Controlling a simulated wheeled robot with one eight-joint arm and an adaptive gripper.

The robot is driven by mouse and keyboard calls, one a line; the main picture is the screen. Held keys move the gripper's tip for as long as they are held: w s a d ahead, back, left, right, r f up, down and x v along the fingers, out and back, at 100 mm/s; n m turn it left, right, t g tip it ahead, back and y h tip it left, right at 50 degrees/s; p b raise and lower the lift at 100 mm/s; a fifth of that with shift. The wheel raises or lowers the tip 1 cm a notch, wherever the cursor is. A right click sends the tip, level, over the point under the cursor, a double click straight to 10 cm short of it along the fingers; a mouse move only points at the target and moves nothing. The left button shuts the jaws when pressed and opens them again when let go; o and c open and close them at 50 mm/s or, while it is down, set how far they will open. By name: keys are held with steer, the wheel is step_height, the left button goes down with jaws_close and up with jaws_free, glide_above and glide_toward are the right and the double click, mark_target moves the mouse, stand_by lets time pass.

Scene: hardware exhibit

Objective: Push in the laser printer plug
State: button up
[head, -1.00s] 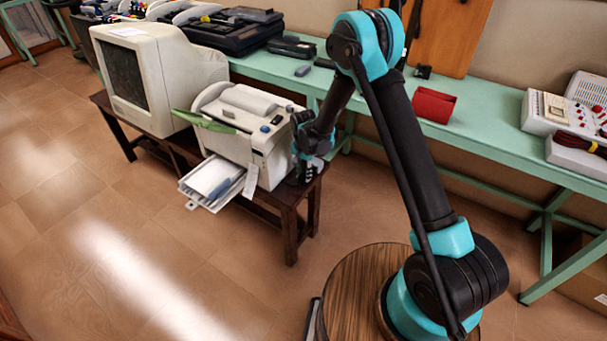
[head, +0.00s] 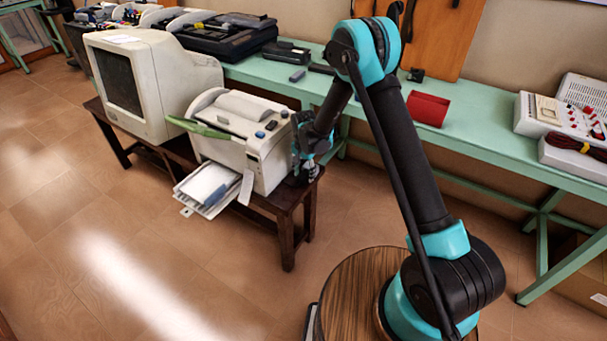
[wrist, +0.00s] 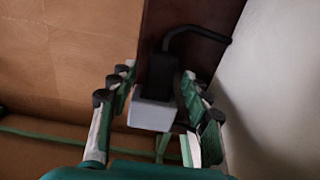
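The laser printer (head: 240,138) is a cream machine on a dark wooden bench. My gripper (head: 304,165) is down beside its right side, and the printer and bench partly hide it in the head view. In the wrist view a black plug (wrist: 161,72) with a black cable stands at a pale grey block (wrist: 152,114). The cable bends right toward the printer's pale side. My gripper (wrist: 157,92) has its fingers apart, one on each side of the plug and block. A gap shows on the left; contact on the right is unclear. How deep the plug sits cannot be told.
The wooden bench (head: 285,215) also carries an old cream monitor (head: 150,85). A green workbench (head: 470,145) runs behind, with a red holder (head: 428,108) and electrical gear on it. The tiled floor in front is clear.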

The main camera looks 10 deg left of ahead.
mark_target(304, 175)
step_height(304, 175, up, 12)
stand_by(0.6)
stand_by(0.4)
steer(key=s+d+r+n+t, duration=0.1)
steer(key=s+d+r, duration=0.25)
steer(key=d, duration=0.45)
steer(key=s+d+r, duration=0.2)
steer(key=d+r, duration=0.2)
steer(key=d, duration=0.3)
steer(key=s+d+r+n+t, duration=0.15)
steer(key=d+r, duration=0.25)
steer(key=d, duration=0.4)
steer(key=s+d+f+n+t, duration=0.1)
steer(key=s+d, duration=1.3)
steer(key=s, duration=0.4)
steer(key=shift+d+f+t, duration=0.2)
steer(key=shift+f+t, duration=0.15)
steer(key=shift+f, duration=0.05)
steer(key=shift+s+n, duration=0.1)
steer(key=shift+n, duration=0.15)
